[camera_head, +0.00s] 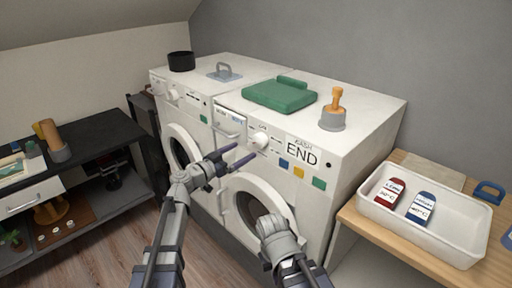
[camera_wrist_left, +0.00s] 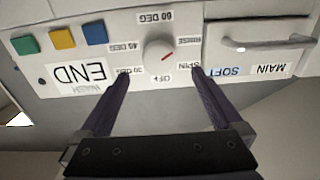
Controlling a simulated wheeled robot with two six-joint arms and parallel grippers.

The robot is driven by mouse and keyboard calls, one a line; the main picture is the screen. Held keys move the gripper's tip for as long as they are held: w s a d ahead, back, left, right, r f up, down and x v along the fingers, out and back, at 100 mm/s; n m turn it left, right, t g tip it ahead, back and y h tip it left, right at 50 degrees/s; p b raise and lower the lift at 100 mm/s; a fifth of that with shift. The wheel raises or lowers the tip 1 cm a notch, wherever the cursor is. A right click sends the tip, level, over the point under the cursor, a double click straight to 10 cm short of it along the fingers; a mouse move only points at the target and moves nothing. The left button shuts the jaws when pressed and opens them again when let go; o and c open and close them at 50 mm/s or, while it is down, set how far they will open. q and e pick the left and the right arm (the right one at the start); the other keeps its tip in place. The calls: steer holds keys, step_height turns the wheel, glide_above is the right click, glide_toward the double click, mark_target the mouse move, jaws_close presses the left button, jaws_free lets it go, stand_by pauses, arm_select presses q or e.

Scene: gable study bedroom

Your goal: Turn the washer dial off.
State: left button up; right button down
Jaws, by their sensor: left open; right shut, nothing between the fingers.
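The washer dial (camera_head: 260,141) is a round white knob on the front panel of the right-hand white machine (camera_head: 352,148). In the left wrist view the dial (camera_wrist_left: 159,56) appears upside down, ringed by labels including 60 DEG, RINSE, SPIN and OFF. My left gripper (camera_head: 243,152) is open in front of the panel. Its fingers (camera_wrist_left: 159,73) stand either side of the dial's lower side in that view, apparently not touching it. My right gripper (camera_head: 270,222) is shut and empty, low before the round door.
A detergent drawer with a handle (camera_wrist_left: 270,46) is beside the dial; an END sign (camera_head: 302,152) and coloured squares are on its other side. A second machine (camera_head: 183,115) stands left. A white tray (camera_head: 375,213) sits on the wooden table at right.

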mark_target(257, 143)
arm_select(q)
steer(key=shift+x, duration=3.9)
steer(key=c, duration=1.3)
